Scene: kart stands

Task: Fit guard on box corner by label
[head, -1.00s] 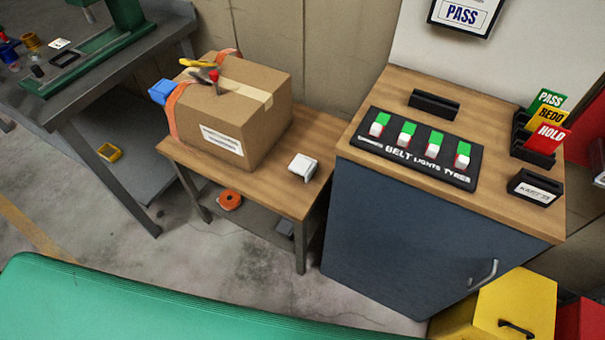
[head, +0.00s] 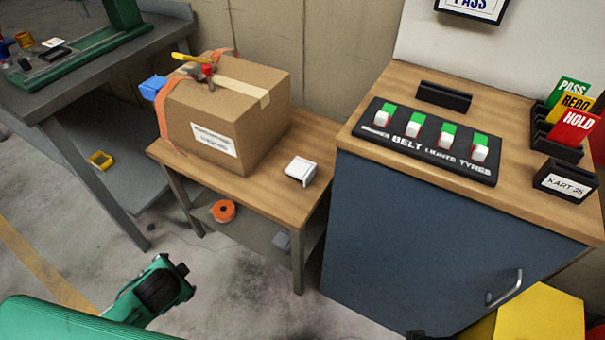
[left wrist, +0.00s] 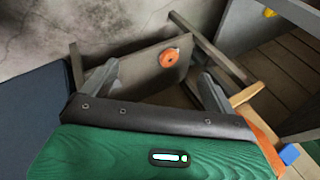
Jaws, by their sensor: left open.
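The cardboard box (head: 250,90) stands on the low wooden table (head: 265,180), its white label (head: 214,140) on the front face. An orange strap (head: 165,105) goes round its left part, with a red and yellow tool (head: 205,70) on top and a blue piece (head: 153,87) at the left edge. A small white guard (head: 300,171) lies on the table right of the box, apart from it. My left gripper shows low in the head view (head: 165,285), in front of the table. In the left wrist view its fingers (left wrist: 157,82) are apart and empty. My right gripper is not seen.
A blue cabinet (head: 420,240) with a wooden top stands right of the table, carrying a switch panel (head: 430,140) and card holders. An orange roll (head: 223,211) lies on the table's lower shelf. A grey workbench (head: 95,85) stands at left.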

